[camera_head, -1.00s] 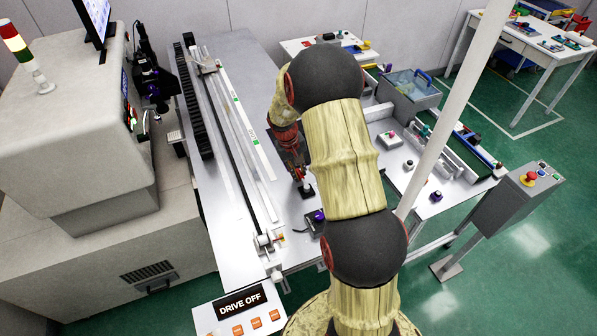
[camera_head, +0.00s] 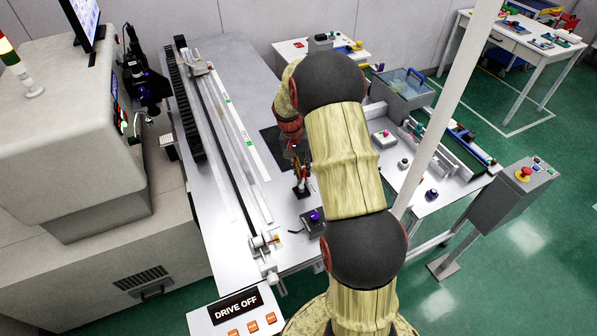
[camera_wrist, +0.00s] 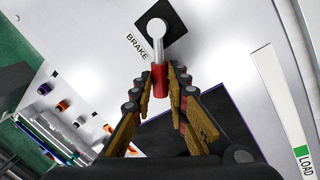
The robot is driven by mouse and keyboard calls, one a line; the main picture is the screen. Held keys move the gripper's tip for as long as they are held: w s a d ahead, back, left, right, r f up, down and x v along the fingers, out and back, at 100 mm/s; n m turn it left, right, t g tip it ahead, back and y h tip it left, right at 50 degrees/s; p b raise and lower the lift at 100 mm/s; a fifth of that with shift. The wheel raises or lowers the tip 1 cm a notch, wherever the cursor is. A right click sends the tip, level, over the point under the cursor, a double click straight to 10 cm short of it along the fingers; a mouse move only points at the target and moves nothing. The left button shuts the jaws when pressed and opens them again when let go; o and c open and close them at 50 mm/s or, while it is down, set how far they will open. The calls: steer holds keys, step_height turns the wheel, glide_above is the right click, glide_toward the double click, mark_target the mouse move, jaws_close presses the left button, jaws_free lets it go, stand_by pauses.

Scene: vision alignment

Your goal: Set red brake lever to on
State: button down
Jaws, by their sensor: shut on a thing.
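The red brake lever (camera_wrist: 160,82) shows in the wrist view as a red grip on a silver rod. The rod runs to a round pale pivot on a black square base (camera_wrist: 176,38), with the word BRAKE printed beside it. My gripper (camera_wrist: 161,88) has its fingers on both sides of the red grip and is shut on it. In the head view, my gripper (camera_head: 301,168) is at the lever's dark base (camera_head: 301,191), partly hidden by my arm. The lever's exact angle is hard to tell there.
A long rail (camera_head: 222,140) runs along the table to the left. A small box with a purple knob (camera_head: 314,216) stands just in front of the lever. A DRIVE OFF panel (camera_head: 236,307) is at the front. A pedestal with a red button (camera_head: 523,174) stands at right.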

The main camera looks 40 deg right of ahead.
steer(key=s+m, duration=0.1)
steer(key=m, duration=0.1)
steer(key=d+m, duration=0.1)
steer(key=s+m+y, duration=0.1)
steer(key=m, duration=0.1)
steer(key=shift+s+d+m+g, duration=0.3)
steer(key=shift+s+d+m, duration=0.1)
steer(key=shift+s+m, duration=0.6)
steer(key=shift+m, duration=0.5)
steer(key=shift+s+m+y, duration=0.25)
steer(key=shift+s+m, duration=0.1)
steer(key=shift+m, duration=0.4)
steer(key=shift+s+m+y, duration=0.25)
steer(key=shift+s+m, duration=0.1)
steer(key=shift+m, duration=0.4)
steer(key=c, duration=1.7)
jaws_free()
steer(key=r, duration=0.4)
steer(key=w+r, duration=0.1)
steer(key=r, duration=0.3)
steer(key=w+r, duration=0.1)
steer(key=r, duration=0.2)
steer(key=shift+w+d+r, duration=0.1)
steer(key=shift+d+r, duration=0.15)
steer(key=shift+r, duration=0.15)
